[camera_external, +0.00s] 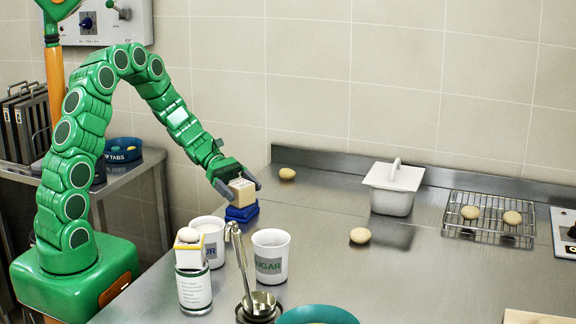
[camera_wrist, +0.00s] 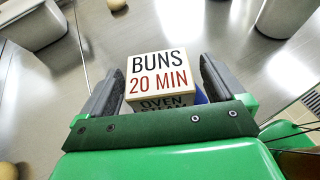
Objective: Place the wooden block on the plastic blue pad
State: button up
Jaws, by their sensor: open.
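The wooden block (camera_external: 242,192) is a pale cube and sits on top of the blue pad (camera_external: 241,213) on the steel counter. In the wrist view the block (camera_wrist: 160,78) shows the printed words "BUNS 20 MIN", with more lettering on the side facing me. A sliver of the blue pad (camera_wrist: 201,97) shows beside it. My gripper (camera_external: 238,184) is open, with one finger on each side of the block. In the wrist view the fingers (camera_wrist: 160,85) stand apart, with a gap at the right finger; contact at the left finger is hard to tell.
Two white mugs (camera_external: 270,255) stand in front of the pad, near a label-wrapped can (camera_external: 193,285) and a ladle (camera_external: 240,265). A white lidded container (camera_external: 392,188) and a wire rack (camera_external: 489,218) with buns are to the right. Loose buns (camera_external: 360,235) lie on otherwise clear counter.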

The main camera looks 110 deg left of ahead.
jog(key=v, duration=0.5)
jog(key=shift+s+r, duration=0.25)
